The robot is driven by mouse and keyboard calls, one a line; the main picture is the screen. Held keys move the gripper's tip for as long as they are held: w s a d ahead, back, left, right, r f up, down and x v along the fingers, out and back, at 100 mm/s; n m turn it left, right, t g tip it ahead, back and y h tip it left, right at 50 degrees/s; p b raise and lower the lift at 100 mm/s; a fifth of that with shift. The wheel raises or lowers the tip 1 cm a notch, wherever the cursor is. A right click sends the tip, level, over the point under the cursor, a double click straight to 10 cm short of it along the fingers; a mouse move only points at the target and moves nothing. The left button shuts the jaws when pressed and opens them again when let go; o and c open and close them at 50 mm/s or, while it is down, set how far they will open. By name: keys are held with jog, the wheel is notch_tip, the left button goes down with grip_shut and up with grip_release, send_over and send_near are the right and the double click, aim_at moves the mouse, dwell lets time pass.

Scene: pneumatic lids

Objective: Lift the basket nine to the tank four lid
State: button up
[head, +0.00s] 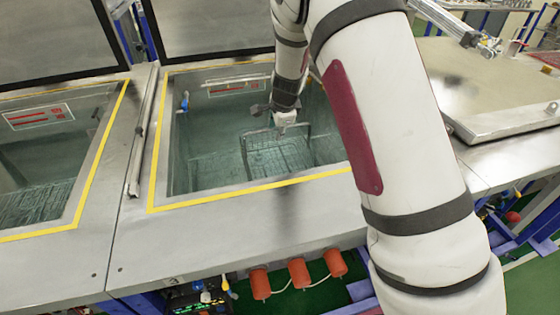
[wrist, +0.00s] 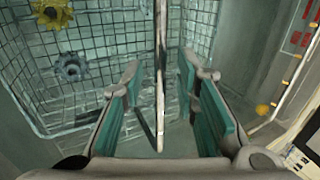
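A wire basket (head: 278,160) stands low inside the middle open tank (head: 200,130), partly hidden by my arm in the head view. In the wrist view, its wire mesh (wrist: 95,105) holds a yellow gear (wrist: 52,12) and a grey gear (wrist: 70,67). My gripper (head: 284,118) is inside the tank opening, over the basket. In the wrist view my gripper (wrist: 162,74) has its teal-padded fingers spread on either side of the basket's thin handle bar (wrist: 160,60). A gap shows on both sides of the bar.
A raised dark lid (head: 210,25) stands behind the middle tank. A closed metal lid (head: 490,90) lies to the right. The left tank (head: 60,145) is open, with another wire basket (head: 35,205) inside. Orange cylinders (head: 300,272) sit below the front edge.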

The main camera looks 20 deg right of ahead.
grip_shut()
jog(key=shift+w+r+p, duration=0.1)
jog(key=shift+r+p, duration=0.85)
jog(key=shift+r, duration=0.7)
